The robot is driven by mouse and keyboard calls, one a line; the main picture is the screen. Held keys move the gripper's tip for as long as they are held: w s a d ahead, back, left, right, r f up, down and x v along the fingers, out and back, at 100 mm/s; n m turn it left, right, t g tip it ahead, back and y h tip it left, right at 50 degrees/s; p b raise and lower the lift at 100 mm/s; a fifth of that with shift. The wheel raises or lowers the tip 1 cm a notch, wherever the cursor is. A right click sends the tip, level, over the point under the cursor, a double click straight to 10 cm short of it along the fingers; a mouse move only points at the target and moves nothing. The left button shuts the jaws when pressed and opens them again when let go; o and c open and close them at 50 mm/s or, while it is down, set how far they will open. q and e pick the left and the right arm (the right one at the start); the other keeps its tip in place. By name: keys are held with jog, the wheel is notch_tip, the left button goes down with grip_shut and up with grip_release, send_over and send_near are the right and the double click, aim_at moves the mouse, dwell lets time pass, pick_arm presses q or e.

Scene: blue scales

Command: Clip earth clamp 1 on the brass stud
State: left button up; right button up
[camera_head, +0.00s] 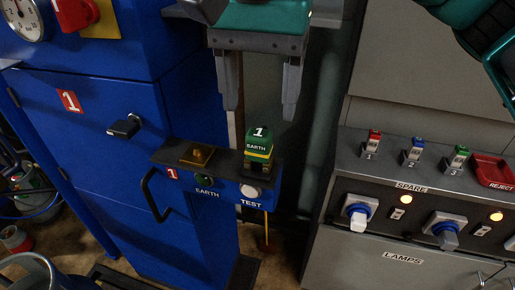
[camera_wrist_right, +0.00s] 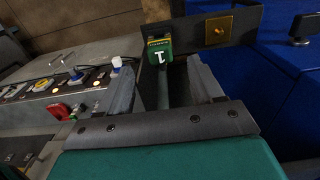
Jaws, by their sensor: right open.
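Earth clamp 1 (camera_head: 259,142), a green block with a yellow band, stands upright on the right part of a dark shelf (camera_head: 226,163) on the blue cabinet. The brass stud (camera_head: 197,153) sits on its square brass plate to the left of the clamp, bare. My right gripper (camera_head: 260,112) is open and empty above the clamp, pointing down, with a finger to either side. In the right wrist view, the clamp (camera_wrist_right: 159,52) shows just beyond the gap between the fingertips (camera_wrist_right: 164,62), and the stud (camera_wrist_right: 218,31) is to its right. My left gripper is not in view.
Below the shelf are a green EARTH lamp (camera_head: 205,181) and a white TEST button (camera_head: 250,191). A black handle (camera_head: 155,195) juts out at left. A grey console (camera_head: 420,225) with knobs and numbered switches stands at right, with a red REJECT tray (camera_head: 492,171).

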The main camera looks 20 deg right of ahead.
aim_at(259, 132)
notch_tip(259, 132, down, 9)
jog(key=b, duration=0.6)
jog(key=shift+b, duration=0.4)
jog(key=shift+r, duration=0.1)
dwell(0.5)
jog(key=shift+c, duration=0.2)
grip_shut()
dwell(0.4)
jog(key=shift+r, duration=0.1)
jog(key=shift+r+p, duration=2.2)
jog(key=shift+r, duration=0.75)
